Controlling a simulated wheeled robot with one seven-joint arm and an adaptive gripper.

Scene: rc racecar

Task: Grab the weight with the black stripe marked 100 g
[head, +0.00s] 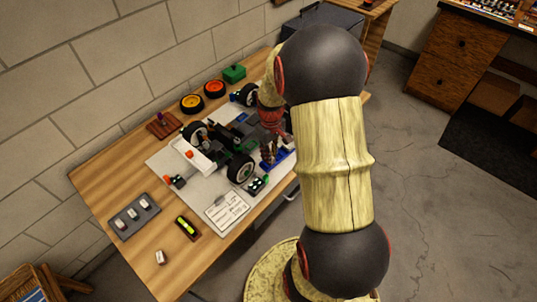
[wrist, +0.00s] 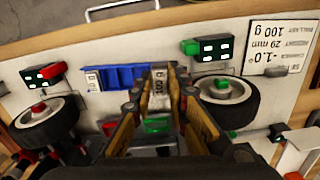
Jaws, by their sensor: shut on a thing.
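My gripper (wrist: 158,78) is shut on a small pale weight (wrist: 158,86) in the wrist view. The weight stands between the fingertips and carries dark marking that looks like "100"; a stripe is hard to make out. It is over or beside the blue tray (wrist: 118,78) near the car; I cannot tell if it touches anything below. In the head view my gripper (head: 268,155) is beside the car's right side, and the held weight is not clear there. Other small pale weights sit in the grey holder (head: 122,225), and one weight (head: 160,257) lies on the table front.
A note card (head: 228,211) reads "100 g" in the wrist view (wrist: 281,46).

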